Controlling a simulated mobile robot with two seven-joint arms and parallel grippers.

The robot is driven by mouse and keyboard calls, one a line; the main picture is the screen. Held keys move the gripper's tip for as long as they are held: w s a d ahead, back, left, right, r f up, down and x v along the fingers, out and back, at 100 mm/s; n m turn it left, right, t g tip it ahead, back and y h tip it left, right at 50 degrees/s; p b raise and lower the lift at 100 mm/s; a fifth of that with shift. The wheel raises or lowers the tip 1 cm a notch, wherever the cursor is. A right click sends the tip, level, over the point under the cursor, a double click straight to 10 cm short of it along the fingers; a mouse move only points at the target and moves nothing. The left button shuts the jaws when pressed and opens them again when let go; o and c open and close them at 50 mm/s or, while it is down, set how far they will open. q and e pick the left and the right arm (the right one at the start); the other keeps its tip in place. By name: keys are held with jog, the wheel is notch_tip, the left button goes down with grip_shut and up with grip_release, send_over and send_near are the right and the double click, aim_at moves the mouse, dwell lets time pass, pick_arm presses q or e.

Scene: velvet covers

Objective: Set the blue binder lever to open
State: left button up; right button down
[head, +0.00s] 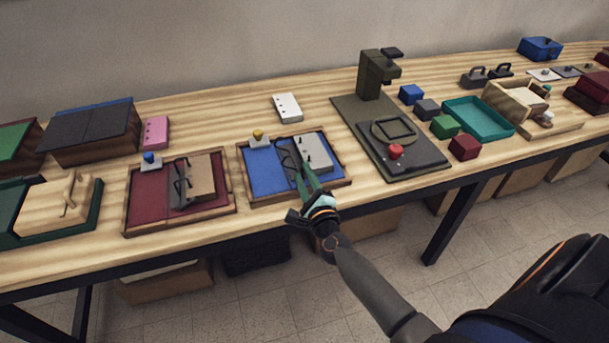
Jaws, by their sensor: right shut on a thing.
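The blue binder (263,178) lies open in a wooden frame on the table. It has a dark ring mechanism (289,162) down its middle and a grey paper stack (317,150) on its right. My right gripper (308,182) reaches in from the front, its greenish fingers low over the binder beside the rings. It is shut at the near end of the ring mechanism, on what appears to be the lever. The fingers hide the lever, so its position cannot be told. My left gripper is not in view.
A red binder (144,192) with a blue-knobbed block (151,162) stands to the left. A yellow-knobbed block (259,140) sits at the blue binder's back left. A dark press (416,164) stands to the right.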

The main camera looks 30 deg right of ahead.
jog(key=shift+s+d+f, duration=0.15)
jog(key=shift+d+f, duration=0.1)
jog(key=shift+f, duration=0.15)
jog(key=c, duration=0.6)
grip_release()
jog(key=shift+o, duration=0.6)
jog(key=shift+r, duration=0.15)
jog(key=v, duration=1.2)
jog(key=shift+a+b, duration=0.15)
jog(key=shift+b, duration=0.3)
jog(key=shift+s, duration=0.15)
jog(key=shift+c, duration=0.2)
